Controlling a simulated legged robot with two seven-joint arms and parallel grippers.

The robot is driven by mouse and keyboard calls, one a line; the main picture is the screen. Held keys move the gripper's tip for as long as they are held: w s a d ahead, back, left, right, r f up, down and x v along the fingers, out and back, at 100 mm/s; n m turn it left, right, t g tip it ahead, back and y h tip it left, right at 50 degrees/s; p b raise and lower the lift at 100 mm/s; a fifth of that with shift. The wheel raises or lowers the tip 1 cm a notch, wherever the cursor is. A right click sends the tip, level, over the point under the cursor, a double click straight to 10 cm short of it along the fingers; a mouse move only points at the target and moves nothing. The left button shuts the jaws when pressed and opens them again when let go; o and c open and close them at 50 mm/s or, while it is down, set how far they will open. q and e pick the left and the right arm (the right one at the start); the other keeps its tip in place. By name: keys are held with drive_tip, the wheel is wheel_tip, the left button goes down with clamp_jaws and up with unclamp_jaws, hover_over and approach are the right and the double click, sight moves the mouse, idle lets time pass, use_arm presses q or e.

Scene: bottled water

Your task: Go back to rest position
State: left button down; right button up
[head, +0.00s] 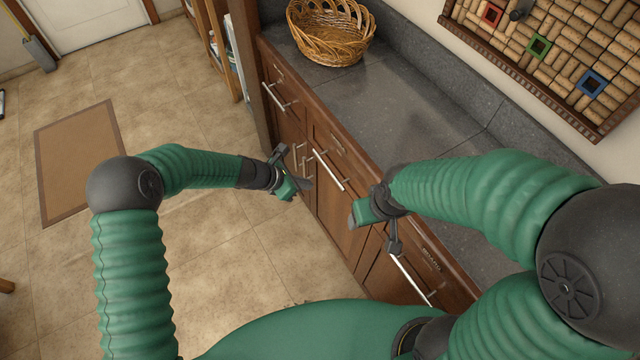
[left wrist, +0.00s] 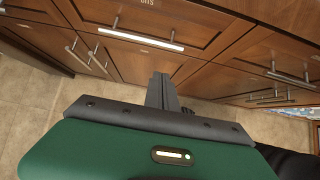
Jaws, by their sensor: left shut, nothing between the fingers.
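My left gripper (head: 303,184) is in the middle of the head view, in front of the wooden cabinet doors and above the tiled floor. Its fingers are shut with nothing between them; they also show in the left wrist view (left wrist: 162,92), pointing toward the cabinets. My right arm reaches in from the right over the counter edge. The right gripper (head: 362,222) is near the cabinet fronts, and its fingers are too unclear to tell whether they are open. No bottle is in view.
Wooden cabinets (head: 335,225) with metal bar handles run along a dark countertop (head: 400,105). A wicker basket (head: 330,35) stands at the counter's far end. A cork board (head: 560,60) is on the wall. Open tiled floor (head: 200,110) with a brown mat (head: 75,160) lies to the left.

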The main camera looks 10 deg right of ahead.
use_arm(q)
drive_tip(key=s+a+r+m+y, duration=0.2)
drive_tip(key=s+a+r+m, duration=0.2)
drive_tip(key=a, duration=0.5)
drive_tip(key=s+a+r+m+y, duration=0.3)
drive_tip(key=s+a+r+m, duration=0.1)
drive_tip(key=s+a+m, duration=0.5)
drive_tip(key=s+a+r+m+y, duration=0.2)
drive_tip(key=s+a+r+m, duration=0.2)
drive_tip(key=s+a+m, duration=0.2)
drive_tip(key=a+m, duration=0.2)
drive_tip(key=a, duration=0.1)
drive_tip(key=shift+s+a+r+m+y, duration=0.3)
drive_tip(key=shift+s+a, duration=0.05)
drive_tip(key=shift+s, duration=0.05)
use_arm(e)
drive_tip(key=shift+w+d+f, duration=0.1)
drive_tip(key=shift+w+d, duration=0.1)
use_arm(q)
drive_tip(key=shift+d+r, duration=0.1)
drive_tip(key=shift+d, duration=0.2)
use_arm(e)
drive_tip(key=shift+d, duration=0.3)
use_arm(q)
drive_tip(key=shift+a, duration=0.15)
use_arm(e)
drive_tip(key=shift+a, duration=0.1)
